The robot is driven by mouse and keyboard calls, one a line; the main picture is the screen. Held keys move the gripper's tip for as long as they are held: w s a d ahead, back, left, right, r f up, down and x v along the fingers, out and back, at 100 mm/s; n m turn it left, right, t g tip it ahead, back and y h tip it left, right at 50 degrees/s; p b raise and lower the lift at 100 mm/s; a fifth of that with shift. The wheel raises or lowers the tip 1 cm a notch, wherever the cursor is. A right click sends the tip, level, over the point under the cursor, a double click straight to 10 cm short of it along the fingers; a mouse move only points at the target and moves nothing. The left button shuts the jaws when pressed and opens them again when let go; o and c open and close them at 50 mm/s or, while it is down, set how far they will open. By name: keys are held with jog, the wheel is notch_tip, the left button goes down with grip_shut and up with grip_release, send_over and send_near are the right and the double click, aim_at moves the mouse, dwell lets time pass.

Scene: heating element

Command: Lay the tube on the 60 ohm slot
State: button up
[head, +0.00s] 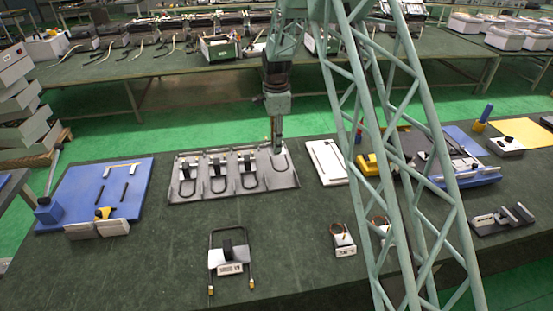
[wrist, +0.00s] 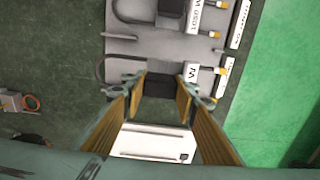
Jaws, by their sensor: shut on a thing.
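My gripper (head: 277,150) is low over the right end of a grey slotted board (head: 214,196). In the wrist view my gripper (wrist: 160,98) is shut on the black block (wrist: 160,84) of a tube, a dark bent loop (wrist: 112,68) with a white label (wrist: 191,73) and brass-coloured ends. The tube lies along the board's end position; I cannot tell whether it rests or hovers. Three similar tubes, left (head: 187,175), middle (head: 217,172) and right (head: 249,173), lie on the board. The slot's label strip (wrist: 220,82) is unreadable.
Another labelled loop tube (head: 229,256) lies on the table in front. A white panel (head: 327,161) is right of the board, and a blue board (head: 95,190) with a lever is left. Small coil blocks (head: 343,239) sit front right. The front-left table is clear.

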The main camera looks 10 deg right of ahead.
jog(key=shift+f, duration=1.7)
jog(key=shift+f, duration=1.9)
jog(key=shift+f, duration=0.15)
jog(key=o, duration=1)
jog(key=shift+r, duration=0.2)
notch_tip(320, 180, up, 11)
jog(key=shift+f, duration=0.1)
jog(key=shift+r, duration=0.55)
